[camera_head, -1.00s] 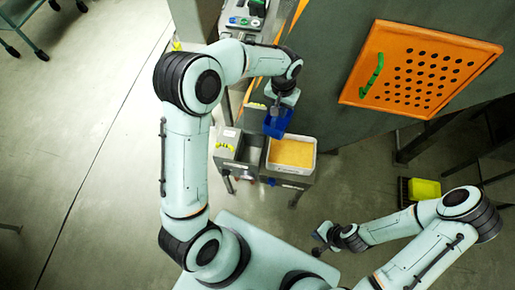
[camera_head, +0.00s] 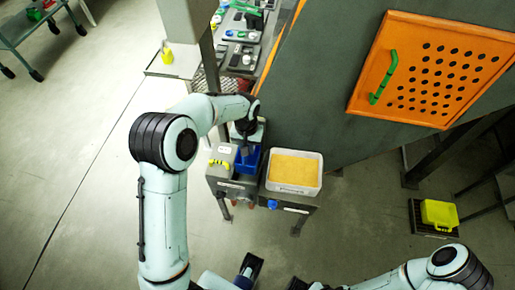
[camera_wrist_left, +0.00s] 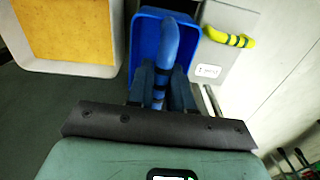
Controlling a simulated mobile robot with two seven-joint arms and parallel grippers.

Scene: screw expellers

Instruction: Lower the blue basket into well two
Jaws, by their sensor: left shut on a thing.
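The blue basket (camera_head: 250,162) hangs from my left gripper (camera_head: 246,132) at the left well of the grey two-well unit (camera_head: 270,190). In the left wrist view, the gripper (camera_wrist_left: 160,92) is shut on the basket's thick blue handle, and the blue walls (camera_wrist_left: 214,57) show behind the fingers. The basket lies between the pale tub and the grey lid with the yellow-black handle. How deep it sits in the well is hidden. My right gripper (camera_head: 298,284) is only partly visible at the bottom edge, and its fingers are unclear.
A grey lid with a yellow-black handle (camera_head: 219,162) is on the left. The large green-grey machine (camera_head: 320,90) with an orange perforated panel (camera_head: 435,70) rises behind.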

